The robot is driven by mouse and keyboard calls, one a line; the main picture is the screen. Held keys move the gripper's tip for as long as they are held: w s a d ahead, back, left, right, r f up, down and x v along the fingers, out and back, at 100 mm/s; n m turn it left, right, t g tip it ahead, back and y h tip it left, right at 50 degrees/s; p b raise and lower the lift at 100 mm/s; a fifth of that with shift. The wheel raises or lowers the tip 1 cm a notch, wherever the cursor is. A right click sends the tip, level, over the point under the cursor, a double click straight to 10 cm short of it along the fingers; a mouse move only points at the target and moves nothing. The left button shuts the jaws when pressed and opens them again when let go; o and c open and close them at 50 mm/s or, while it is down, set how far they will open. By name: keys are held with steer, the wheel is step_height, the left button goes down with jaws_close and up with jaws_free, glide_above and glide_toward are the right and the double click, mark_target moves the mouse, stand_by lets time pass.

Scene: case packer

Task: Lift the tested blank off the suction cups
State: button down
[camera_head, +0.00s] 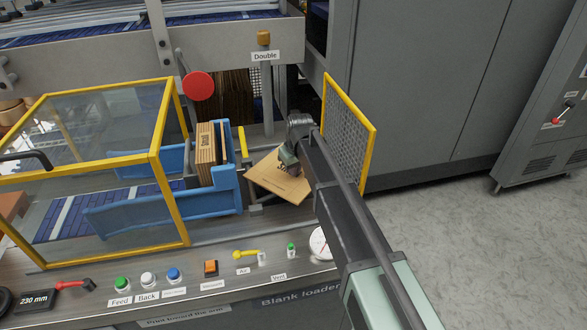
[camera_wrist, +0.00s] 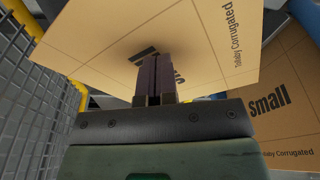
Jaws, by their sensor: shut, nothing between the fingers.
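The tan cardboard blank (camera_head: 272,182) sits tilted at the right end of the loader, beside the mesh guard. My gripper (camera_head: 287,165) is over the blank in the head view. In the wrist view its dark fingers (camera_wrist: 155,70) are together with nothing between them, their tips against or just short of the blank's printed face; I cannot tell if they touch. The suction cups are not visible, probably hidden by the blank.
A blue magazine (camera_head: 218,196) holds several upright blanks (camera_head: 206,145) left of my gripper; one marked "small" (camera_wrist: 280,100) shows at right in the wrist view. A yellow-framed mesh guard (camera_head: 346,135) stands close on the right. A control panel with buttons (camera_head: 148,279) runs along the front.

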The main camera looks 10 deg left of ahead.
steer(key=shift+r, duration=0.2)
steer(key=shift+s+d+r+p, duration=0.15)
steer(key=shift+p, duration=0.3)
steer(key=c, duration=1.8)
jaws_free()
steer(key=s+d, duration=0.2)
steer(key=s, duration=0.1)
steer(key=s+d, duration=0.5)
steer(key=s, duration=0.1)
steer(key=shift+d, duration=0.3)
steer(key=shift+c, duration=0.2)
steer(key=o, duration=0.7)
steer(key=shift+w, duration=0.1)
